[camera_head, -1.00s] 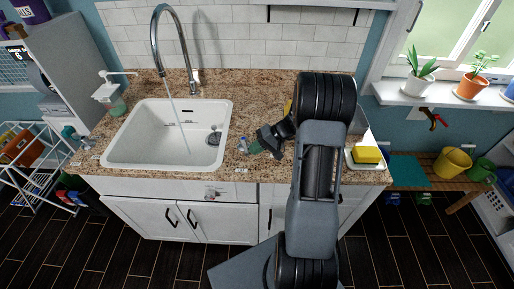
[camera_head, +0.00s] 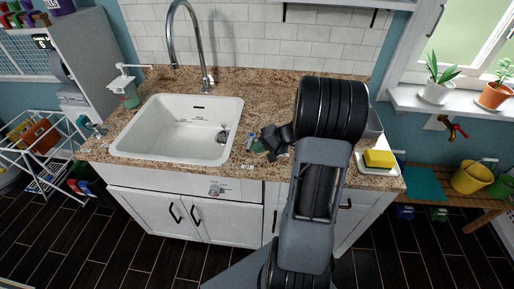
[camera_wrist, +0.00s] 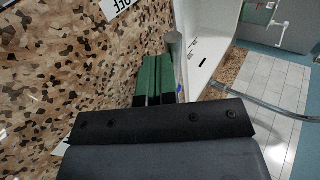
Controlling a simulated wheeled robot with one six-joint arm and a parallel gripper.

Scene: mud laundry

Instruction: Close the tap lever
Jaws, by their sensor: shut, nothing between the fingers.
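The chrome gooseneck tap (camera_head: 190,42) stands at the back of the white sink (camera_head: 130,140), with no water stream showing from its spout. A small grey post with a blue mark, perhaps the tap lever (camera_head: 249,141), stands on the counter by the sink's right edge. In the wrist view a grey cylinder (camera_wrist: 173,44) stands beside the sink, just past my fingertips. My gripper (camera_head: 262,145) is low over the counter, right of the post. Its green fingers (camera_wrist: 155,78) are together and empty. Whether they touch the post cannot be told.
The granite counter (camera_head: 262,95) is clear behind my gripper. A label reading OFF (camera_wrist: 115,6) lies on it. A yellow sponge (camera_head: 379,158) sits on a white dish to the right. A soap dispenser (camera_head: 128,92) stands left of the sink. A red-handled wall tap (camera_head: 452,129) is farther right.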

